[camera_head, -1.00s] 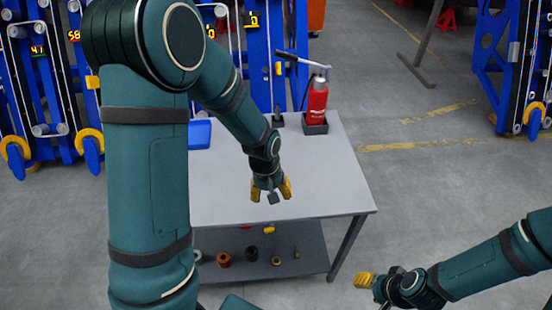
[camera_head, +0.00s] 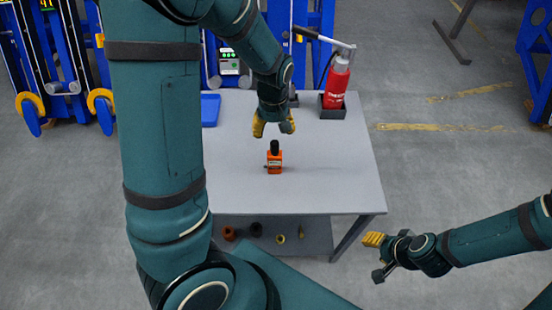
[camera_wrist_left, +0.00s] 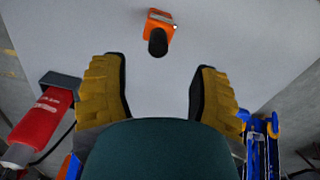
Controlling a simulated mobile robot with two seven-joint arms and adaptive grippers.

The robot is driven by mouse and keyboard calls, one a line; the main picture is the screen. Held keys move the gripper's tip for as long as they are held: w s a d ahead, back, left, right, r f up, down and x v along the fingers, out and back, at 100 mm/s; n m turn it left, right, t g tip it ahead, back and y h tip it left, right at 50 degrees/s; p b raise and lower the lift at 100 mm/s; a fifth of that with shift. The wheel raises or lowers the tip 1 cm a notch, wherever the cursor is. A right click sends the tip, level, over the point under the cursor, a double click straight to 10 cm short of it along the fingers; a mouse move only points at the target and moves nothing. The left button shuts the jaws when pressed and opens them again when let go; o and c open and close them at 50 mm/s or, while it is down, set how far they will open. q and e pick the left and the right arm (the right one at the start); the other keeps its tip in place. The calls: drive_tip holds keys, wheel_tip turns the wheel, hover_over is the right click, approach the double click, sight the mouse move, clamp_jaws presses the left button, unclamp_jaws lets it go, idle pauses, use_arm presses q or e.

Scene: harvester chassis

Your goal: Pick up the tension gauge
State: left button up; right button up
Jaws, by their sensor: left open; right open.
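A small orange body with a black upright top, which appears to be the tension gauge (camera_head: 274,165), stands on the grey table in the head view. It also shows in the left wrist view (camera_wrist_left: 160,25), beyond the fingertips and roughly centred between them. My left gripper (camera_head: 273,128) is open and empty. In the head view it appears just above the gauge in the picture, apart from it. Its yellow fingers (camera_wrist_left: 158,66) are spread in the wrist view. My right gripper (camera_head: 374,256) is open and empty, beyond the table's front right corner.
The grey table (camera_head: 335,180) is mostly clear around the gauge. A red cylinder (camera_head: 337,88) with a lever stands in a dark holder at the back right. A blue tray (camera_head: 210,109) lies at the back left. Several small parts sit on the lower shelf (camera_head: 318,233).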

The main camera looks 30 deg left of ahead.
sight(275, 150)
use_arm(q)
wheel_tip(275, 150, down, 4)
drive_tip(key=shift+w+b, duration=0.15)
drive_tip(key=shift+b, duration=0.15)
drive_tip(key=shift+f, duration=0.4)
wheel_tip(275, 150, down, 5)
drive_tip(key=shift+d+r+b, duration=0.1)
drive_tip(key=shift+r+b, duration=0.1)
drive_tip(key=shift+b, duration=0.4)
clamp_jaws()
